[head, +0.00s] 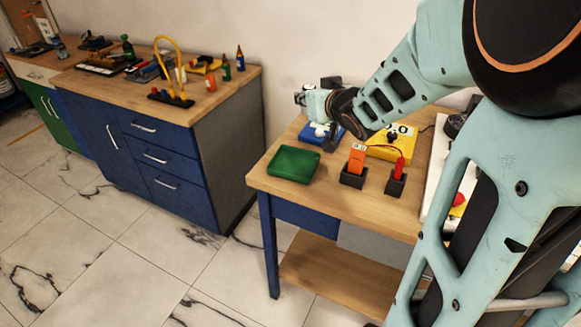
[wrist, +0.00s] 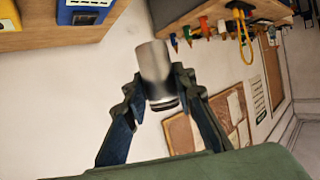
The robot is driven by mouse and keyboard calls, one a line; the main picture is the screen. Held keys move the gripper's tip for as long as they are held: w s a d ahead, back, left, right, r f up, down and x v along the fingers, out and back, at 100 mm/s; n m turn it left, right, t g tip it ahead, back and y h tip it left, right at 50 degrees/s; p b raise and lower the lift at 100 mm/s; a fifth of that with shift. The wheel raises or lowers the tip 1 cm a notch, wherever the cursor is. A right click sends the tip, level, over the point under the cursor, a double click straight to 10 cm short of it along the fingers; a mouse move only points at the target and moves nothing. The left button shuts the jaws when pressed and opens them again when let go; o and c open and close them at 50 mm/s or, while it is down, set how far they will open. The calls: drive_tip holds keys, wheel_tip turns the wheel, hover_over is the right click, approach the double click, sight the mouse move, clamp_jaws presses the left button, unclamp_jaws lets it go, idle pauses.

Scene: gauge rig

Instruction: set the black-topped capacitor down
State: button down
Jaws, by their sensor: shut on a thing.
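My gripper (wrist: 157,88) is shut on a grey metal cylinder (wrist: 152,62), the capacitor, with a finger on each side. A dark band shows at the cylinder's near end in the wrist view; I cannot tell its far end's colour. In the head view my wrist is held above the back left of the workbench (head: 335,205), near the wall, and the fingers and capacitor are too small to make out. A green tray (head: 293,164) lies at the bench's left end and looks empty. A blue device (head: 322,136) stands behind it, below my wrist.
A yellow meter (head: 388,146), an orange device in a black holder (head: 353,178) and a red probe in a black holder (head: 396,185) stand to the right. A second bench (head: 205,103) with tools and bottles is at the left. Bare wood lies along the front edge.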

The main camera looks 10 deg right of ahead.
drive_tip(key=shift+s+d+n+y+b, duration=0.4)
drive_tip(key=shift+s+d+y+b, duration=0.1)
drive_tip(key=shift+s, duration=0.1)
drive_tip(key=s+f+n+g+y+b, duration=0.1)
drive_tip(key=s+f+n+y+b, duration=0.25)
drive_tip(key=s+f, duration=0.45)
drive_tip(key=b, duration=0.6)
hover_over(294, 166)
drive_tip(key=f, duration=0.7)
drive_tip(key=shift+s+d, duration=0.2)
drive_tip(key=shift+s, duration=0.2)
drive_tip(key=shift+w+a+f+b, duration=0.1)
drive_tip(key=shift+w+f+b, duration=0.1)
drive_tip(key=shift+f+b, duration=0.6)
drive_tip(key=shift+w+a+f+b, duration=0.1)
drive_tip(key=shift+w+f+b, duration=0.15)
drive_tip(key=shift+f, duration=0.9)
drive_tip(key=shift+f, duration=0.2)
drive_tip(key=c, duration=1.6)
unclamp_jaws()
drive_tip(key=shift+g, duration=0.3)
